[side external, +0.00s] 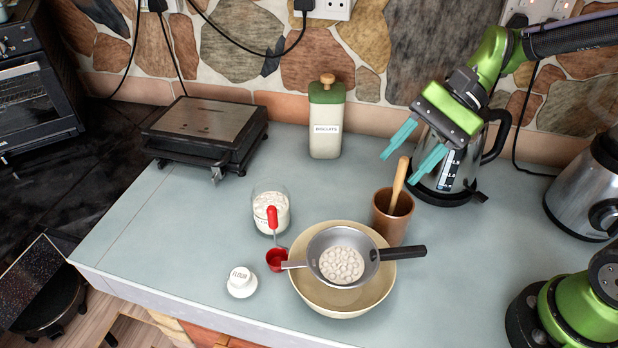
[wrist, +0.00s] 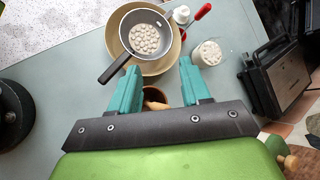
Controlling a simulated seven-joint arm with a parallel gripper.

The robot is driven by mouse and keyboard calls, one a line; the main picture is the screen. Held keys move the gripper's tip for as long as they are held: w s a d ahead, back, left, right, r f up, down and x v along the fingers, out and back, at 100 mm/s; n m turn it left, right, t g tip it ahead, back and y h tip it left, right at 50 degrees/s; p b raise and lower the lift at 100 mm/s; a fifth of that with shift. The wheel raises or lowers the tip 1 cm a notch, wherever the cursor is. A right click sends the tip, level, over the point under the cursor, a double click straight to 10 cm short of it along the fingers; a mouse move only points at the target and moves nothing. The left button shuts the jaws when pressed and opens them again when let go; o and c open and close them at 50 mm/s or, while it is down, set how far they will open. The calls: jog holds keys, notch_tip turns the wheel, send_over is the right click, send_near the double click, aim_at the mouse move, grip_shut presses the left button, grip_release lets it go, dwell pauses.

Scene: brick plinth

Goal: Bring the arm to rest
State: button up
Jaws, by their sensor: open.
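My gripper (side external: 411,149) is open and empty, with its teal fingers apart. It is raised above the counter at the right, in front of the kettle (side external: 452,165) and above and behind the brown pot (side external: 393,220) with a wooden handle sticking out. In the wrist view the two fingertips of my gripper (wrist: 160,80) point toward a sieve (wrist: 146,40). The sieve, holding pale round pieces, rests across a cream bowl (side external: 345,298). Between the fingers, part of the brown pot shows low in the wrist view.
A biscuit bottle (side external: 326,120) and a grill (side external: 207,130) are at the back. The counter's left front is clear.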

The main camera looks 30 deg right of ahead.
jog(key=s+d+r+n+t+h, duration=0.3)
jog(key=s+d+n+t+h, duration=0.3)
jog(key=d, duration=0.5)
jog(key=shift+s+n+t+h, duration=0.25)
jog(key=shift+n+t+h, duration=0.15)
jog(key=shift+n, duration=0.4)
